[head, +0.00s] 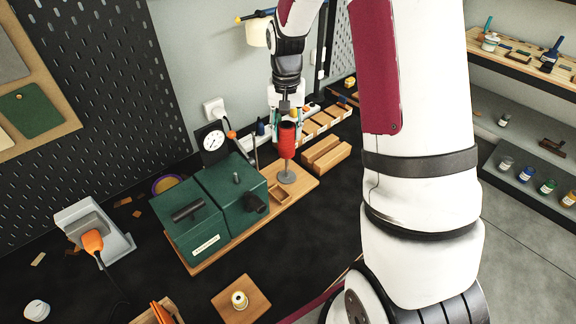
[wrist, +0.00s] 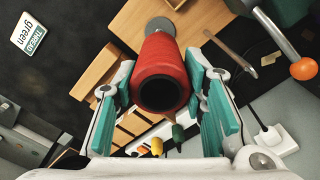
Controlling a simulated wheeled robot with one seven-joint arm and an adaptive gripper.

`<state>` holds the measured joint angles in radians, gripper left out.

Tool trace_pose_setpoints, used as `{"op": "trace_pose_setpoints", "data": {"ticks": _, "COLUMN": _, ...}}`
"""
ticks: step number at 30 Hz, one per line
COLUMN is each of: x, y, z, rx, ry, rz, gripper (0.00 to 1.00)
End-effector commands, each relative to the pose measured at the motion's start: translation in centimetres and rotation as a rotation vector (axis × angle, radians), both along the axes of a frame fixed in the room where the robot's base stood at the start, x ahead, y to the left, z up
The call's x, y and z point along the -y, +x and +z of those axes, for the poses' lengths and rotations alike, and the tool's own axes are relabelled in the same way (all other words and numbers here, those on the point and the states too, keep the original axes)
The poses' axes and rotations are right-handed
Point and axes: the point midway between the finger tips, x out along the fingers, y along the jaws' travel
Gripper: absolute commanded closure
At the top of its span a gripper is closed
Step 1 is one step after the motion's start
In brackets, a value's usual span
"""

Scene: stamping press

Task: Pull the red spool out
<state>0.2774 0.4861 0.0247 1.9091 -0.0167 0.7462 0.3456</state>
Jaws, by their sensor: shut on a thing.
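The red spool (head: 288,141) stands upright in the head view, above a grey round-based stand (head: 287,177) at the right end of the wooden board. A thin post shows between the spool and the base; whether the post still runs inside the spool is hidden. My gripper (head: 287,117) comes down from above and is shut on the spool. In the wrist view the red spool (wrist: 165,62) sits between the teal-padded fingers of my gripper (wrist: 162,100), its dark hollow end facing the camera. The stand's grey base (wrist: 160,25) shows beyond it.
A dark green box machine (head: 230,192) stands on the wooden board left of the spool, with a dial gauge (head: 211,143) behind. Wooden blocks (head: 326,155) lie to the right. A pale spool (head: 239,300) sits on a block in front. Dark bench is clear between.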

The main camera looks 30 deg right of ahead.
Motion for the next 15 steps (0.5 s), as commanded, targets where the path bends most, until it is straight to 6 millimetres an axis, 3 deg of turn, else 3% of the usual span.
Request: {"op": "trace_pose_setpoints", "data": {"ticks": 15, "x": 0.0, "y": 0.0, "z": 3.8, "rx": 0.002, "ry": -0.001, "rz": 0.0, "gripper": 0.95}}
